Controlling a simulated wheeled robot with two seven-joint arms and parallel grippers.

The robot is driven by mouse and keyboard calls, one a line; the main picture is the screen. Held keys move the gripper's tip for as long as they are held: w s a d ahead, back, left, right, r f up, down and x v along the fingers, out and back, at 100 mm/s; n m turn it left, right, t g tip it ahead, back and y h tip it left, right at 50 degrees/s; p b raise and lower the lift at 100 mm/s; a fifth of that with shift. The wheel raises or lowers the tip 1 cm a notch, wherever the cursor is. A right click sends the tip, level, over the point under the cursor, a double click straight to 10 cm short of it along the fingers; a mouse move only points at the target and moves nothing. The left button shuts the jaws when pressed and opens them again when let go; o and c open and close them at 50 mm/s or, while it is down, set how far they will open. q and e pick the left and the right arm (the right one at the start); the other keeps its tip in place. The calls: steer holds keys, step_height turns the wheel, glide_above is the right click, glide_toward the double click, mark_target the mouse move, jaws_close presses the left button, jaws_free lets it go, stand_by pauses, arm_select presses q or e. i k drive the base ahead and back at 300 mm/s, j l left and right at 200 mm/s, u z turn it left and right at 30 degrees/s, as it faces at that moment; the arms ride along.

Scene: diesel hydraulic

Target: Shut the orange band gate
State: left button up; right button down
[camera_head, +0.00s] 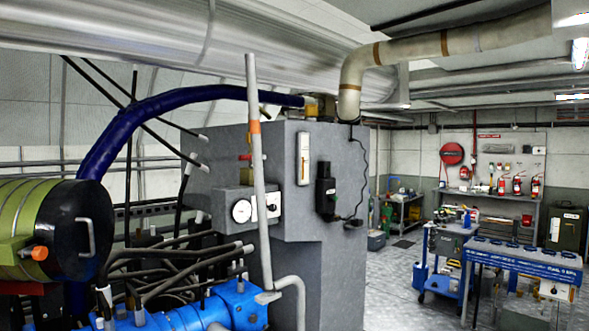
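Neither of my grippers shows in this view.
A green cylinder (30,225) with a black end cap and an orange knob (40,253) is at the left. Dark hoses (185,262) crowd below the pole. A pressure gauge (242,211) is on the cabinet. A blue workbench (525,262) stands at right; open floor (395,290) lies between.

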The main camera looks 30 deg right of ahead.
mark_target(249, 58)
steer(key=i+l, duration=0.1)
steer(key=l, duration=0.4)
steer(key=i+l, duration=0.1)
steer(key=l, duration=0.35)
steer(key=i+l, duration=0.1)
steer(key=l, duration=0.4)
steer(key=i+l, duration=0.1)
steer(key=l, duration=0.35)
